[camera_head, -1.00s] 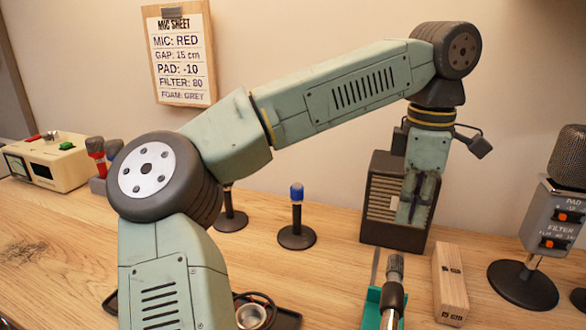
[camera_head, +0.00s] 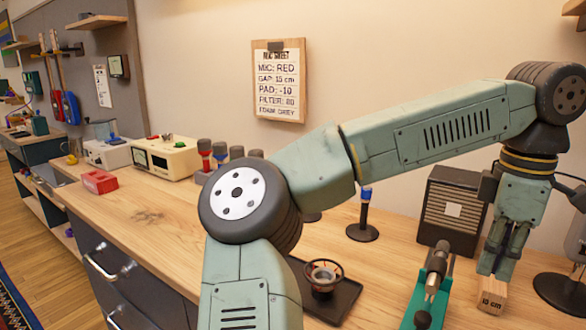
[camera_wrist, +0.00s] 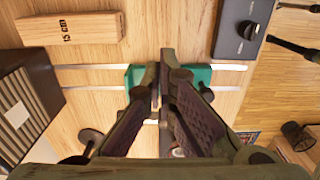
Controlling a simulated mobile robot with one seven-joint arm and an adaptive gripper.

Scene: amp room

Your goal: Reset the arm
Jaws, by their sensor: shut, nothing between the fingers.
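My gripper (camera_head: 498,262) hangs from my bent arm, pointing down over the right part of the workbench (camera_head: 150,215). Its fingers are together with nothing between them. In the wrist view the closed fingers (camera_wrist: 160,75) show above the bench, in front of a green holder (camera_wrist: 200,76) on two metal rails. In the head view the gripper overlaps a wooden block (camera_head: 492,296), which also shows in the wrist view marked 15 cm (camera_wrist: 70,28). I cannot tell the gap between gripper and bench.
A dark speaker box (camera_head: 452,205) stands left of the gripper. A microphone in a green stand (camera_head: 430,300), a blue-tipped microphone (camera_head: 364,215) and a black tray (camera_head: 338,302) are near my arm. A mic sheet (camera_head: 279,85) hangs on the wall.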

